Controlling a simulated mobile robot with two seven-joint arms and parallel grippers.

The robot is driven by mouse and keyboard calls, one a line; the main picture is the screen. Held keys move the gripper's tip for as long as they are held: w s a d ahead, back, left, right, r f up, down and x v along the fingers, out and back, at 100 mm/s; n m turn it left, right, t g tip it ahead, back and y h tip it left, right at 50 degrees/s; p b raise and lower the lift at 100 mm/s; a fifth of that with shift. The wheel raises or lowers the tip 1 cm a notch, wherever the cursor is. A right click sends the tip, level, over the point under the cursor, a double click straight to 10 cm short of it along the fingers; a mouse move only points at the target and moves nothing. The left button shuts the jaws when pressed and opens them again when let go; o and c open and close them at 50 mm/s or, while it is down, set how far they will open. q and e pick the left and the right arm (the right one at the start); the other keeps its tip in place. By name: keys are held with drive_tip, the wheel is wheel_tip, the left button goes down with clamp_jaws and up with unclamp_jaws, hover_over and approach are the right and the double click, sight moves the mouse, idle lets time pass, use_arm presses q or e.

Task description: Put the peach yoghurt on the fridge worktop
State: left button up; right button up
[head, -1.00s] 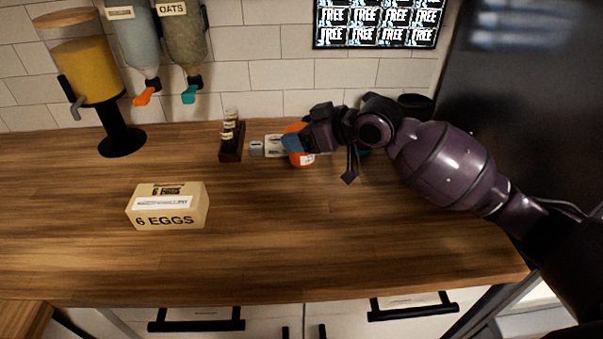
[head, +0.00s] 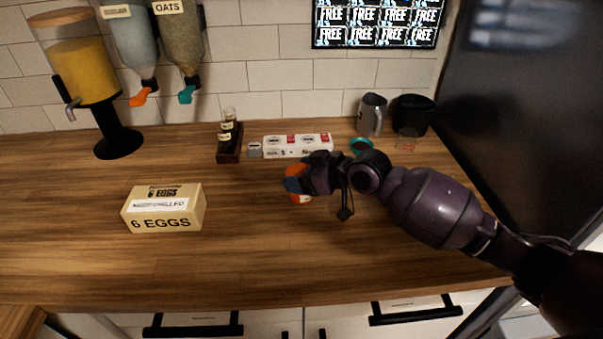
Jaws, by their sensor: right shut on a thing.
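My right gripper (head: 303,183) reaches in from the right and is shut on a small orange pot with a pale label, which looks like the peach yoghurt (head: 300,199). The fingers and wrist cover much of the pot, and its label is too small to read. It is over the middle of the wooden worktop (head: 260,255); I cannot tell whether its base touches the wood. My left gripper is not in view.
Behind the pot stand a white box (head: 297,147), a dark rack of small jars (head: 230,143), a teal round item (head: 361,146), a grey jug (head: 371,115) and a black container (head: 412,115). An egg carton (head: 165,209) sits left. The front worktop is clear.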

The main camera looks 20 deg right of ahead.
drive_tip(key=shift+f, duration=0.1)
drive_tip(key=o, duration=1)
drive_tip(key=shift+s+d+r, duration=0.15)
drive_tip(key=shift+d+r, duration=0.05)
drive_tip(key=shift+r, duration=0.1)
drive_tip(key=v, duration=1.1)
drive_tip(key=shift+s+p, duration=0.2)
drive_tip(key=shift+p, duration=0.15)
drive_tip(key=shift+d, duration=0.1)
